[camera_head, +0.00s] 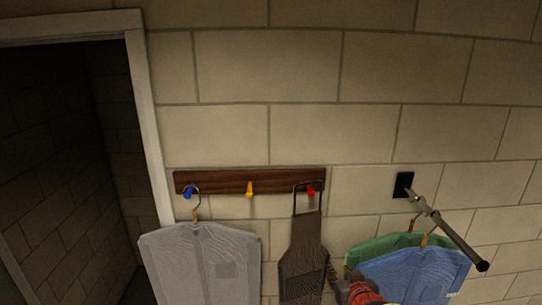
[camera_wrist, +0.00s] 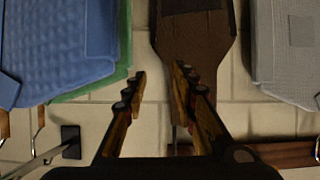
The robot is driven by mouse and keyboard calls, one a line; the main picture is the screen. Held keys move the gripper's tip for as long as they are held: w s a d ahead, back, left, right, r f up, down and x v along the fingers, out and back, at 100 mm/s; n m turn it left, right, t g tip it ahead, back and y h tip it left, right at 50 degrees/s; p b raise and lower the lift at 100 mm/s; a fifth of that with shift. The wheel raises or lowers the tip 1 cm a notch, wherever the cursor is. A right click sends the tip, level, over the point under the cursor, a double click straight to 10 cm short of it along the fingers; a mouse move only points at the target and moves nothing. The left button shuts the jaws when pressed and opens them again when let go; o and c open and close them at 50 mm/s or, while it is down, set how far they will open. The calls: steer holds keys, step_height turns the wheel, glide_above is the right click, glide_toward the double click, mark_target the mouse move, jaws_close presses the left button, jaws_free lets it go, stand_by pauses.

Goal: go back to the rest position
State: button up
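My gripper (camera_wrist: 160,78) is open in the wrist view, with its two fingers apart and nothing held between them. The wrist view is upside down relative to the head view. A dark brown apron (camera_head: 303,255) hangs by its neck loop from the red peg (camera_head: 311,190). In the wrist view the apron (camera_wrist: 195,35) is beyond the fingertips, partly behind the right-hand finger. In the head view part of my arm's end shows at the bottom edge, just right of the apron; the fingertips are not clear there. I cannot tell the exact gap to the apron.
A wooden peg rack (camera_head: 225,183) is on the block wall. A grey garment (camera_head: 200,260) hangs from its blue peg (camera_head: 188,191); the yellow peg (camera_head: 250,188) is bare. Blue (camera_head: 415,275) and green (camera_head: 385,245) garments hang at a metal rod (camera_head: 450,231) on the right. A doorway is left.

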steer(key=s+a+f+g+b, duration=0.1)
steer(key=s+f+g+b, duration=0.1)
steer(key=s+f+b, duration=0.3)
steer(key=s+a+f+g+b, duration=0.1)
steer(key=s+f+b, duration=0.4)
steer(key=s+b, duration=0.5)
steer(key=s+a+f+g+b, duration=0.1)
steer(key=s+f+g+b, duration=0.2)
steer(key=s, duration=1)
steer(key=f+b, duration=0.2)
steer(key=b, duration=0.2)
steer(key=shift+s+a+g+b, duration=0.3)
steer(key=shift+g, duration=0.1)
